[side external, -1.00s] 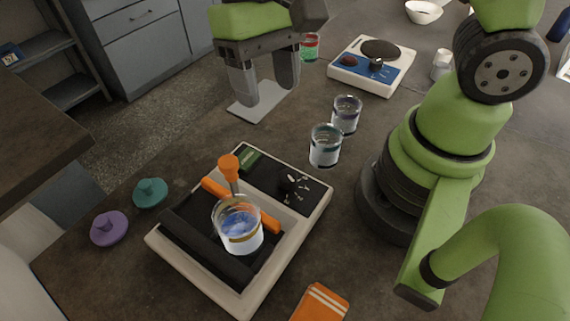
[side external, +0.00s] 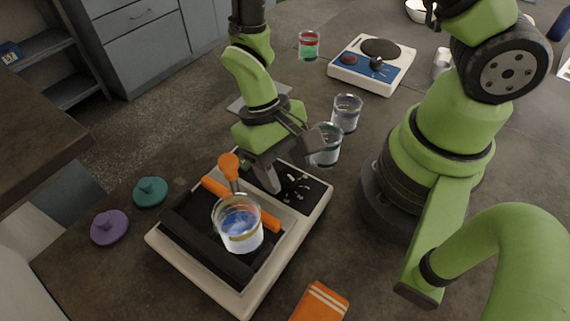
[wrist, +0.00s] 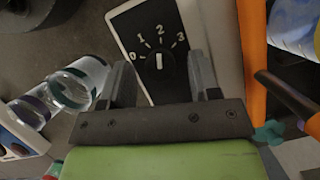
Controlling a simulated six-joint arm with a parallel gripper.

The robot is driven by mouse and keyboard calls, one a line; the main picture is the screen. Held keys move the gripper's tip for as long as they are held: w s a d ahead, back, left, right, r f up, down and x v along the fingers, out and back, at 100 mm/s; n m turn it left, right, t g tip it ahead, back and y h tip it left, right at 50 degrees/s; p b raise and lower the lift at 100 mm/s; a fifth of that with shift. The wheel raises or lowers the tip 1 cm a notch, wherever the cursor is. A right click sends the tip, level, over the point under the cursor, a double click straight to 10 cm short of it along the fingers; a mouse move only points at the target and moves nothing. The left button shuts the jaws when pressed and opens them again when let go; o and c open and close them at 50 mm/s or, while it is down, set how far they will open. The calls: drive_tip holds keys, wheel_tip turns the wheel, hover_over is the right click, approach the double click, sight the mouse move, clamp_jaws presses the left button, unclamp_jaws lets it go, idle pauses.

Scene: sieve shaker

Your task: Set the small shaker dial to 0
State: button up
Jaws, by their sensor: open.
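The shaker (side external: 160,241) is a pale box with a black control panel (side external: 316,190) at its back right. In the wrist view the small dial (wrist: 158,66) is a dark knob with a white pointer line. The pointer is aimed at about the 2 on the printed scale of 0, 1, 2 and 3. My gripper (side external: 288,172) is over the panel, fingers pointing down. It is open and empty; in the wrist view its fingers (wrist: 160,70) lie on either side of the dial. I cannot tell how far above the panel the tips are. The dial is hidden in the side view.
A beaker of blue liquid (side external: 238,228) and orange bars (side external: 270,221) sit on the shaker, left of my gripper. An orange-topped post (side external: 229,163) stands close by. Glass beakers (side external: 346,114) (side external: 328,155) are just behind. Teal (side external: 150,191) and purple (side external: 109,227) lids lie left.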

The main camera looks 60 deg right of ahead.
drive_tip(key=shift+f, duration=0.1)
drive_tip(key=c, duration=0.9)
drive_tip(key=shift+n, duration=0.5)
drive_tip(key=shift+a+n+h, duration=0.15)
drive_tip(key=shift+n+h, duration=0.95)
drive_tip(key=shift+n, duration=1.2)
drive_tip(key=o, duration=0.9)
